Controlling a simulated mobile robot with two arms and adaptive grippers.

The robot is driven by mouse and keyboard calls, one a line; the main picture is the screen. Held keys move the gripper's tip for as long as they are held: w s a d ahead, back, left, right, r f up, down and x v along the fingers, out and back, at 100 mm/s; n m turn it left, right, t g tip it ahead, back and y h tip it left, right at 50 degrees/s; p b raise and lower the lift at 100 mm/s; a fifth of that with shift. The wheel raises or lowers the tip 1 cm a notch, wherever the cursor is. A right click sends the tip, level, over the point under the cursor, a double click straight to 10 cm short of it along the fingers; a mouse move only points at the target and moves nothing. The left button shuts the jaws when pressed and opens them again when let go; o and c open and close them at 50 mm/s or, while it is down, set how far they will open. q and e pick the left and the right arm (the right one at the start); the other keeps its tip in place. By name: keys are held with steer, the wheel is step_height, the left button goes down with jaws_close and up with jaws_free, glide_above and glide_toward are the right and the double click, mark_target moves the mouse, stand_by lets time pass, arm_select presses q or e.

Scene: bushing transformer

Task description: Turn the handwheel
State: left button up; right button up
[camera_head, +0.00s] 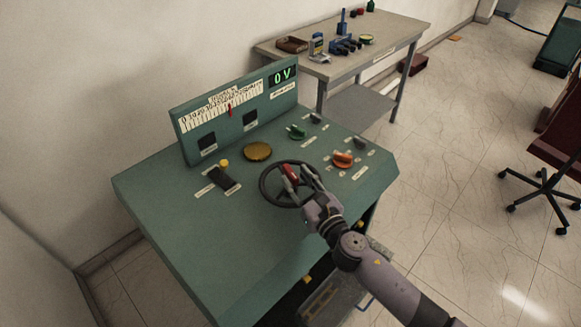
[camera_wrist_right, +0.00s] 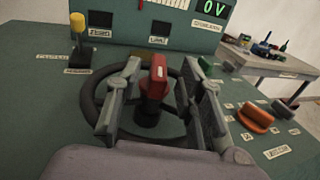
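The handwheel (camera_head: 263,188) is a dark ring lying on the sloped top of the green control desk. A red handle piece (camera_wrist_right: 157,78) stands up at its middle, above a dark hub. My right gripper (camera_head: 294,169) is over the wheel. In the right wrist view its fingers (camera_wrist_right: 168,70) are spread, one on each side of the red piece, with a visible gap on the right. I cannot tell whether the left finger touches it. The near part of the rim is partly hidden by the gripper. My left gripper is not in view.
The desk's raised panel (camera_head: 210,142) has a scale and a display reading 0 V. A yellow-tipped lever (camera_head: 224,163), a round brass piece (camera_head: 257,151), a green knob (camera_head: 297,132) and an orange knob (camera_head: 343,159) surround the wheel. A workbench (camera_head: 400,35) with tools stands behind.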

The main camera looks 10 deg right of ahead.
mark_target(291, 171)
steer(key=shift+x, duration=1.95)
steer(key=shift+c, duration=0.4)
jaws_close()
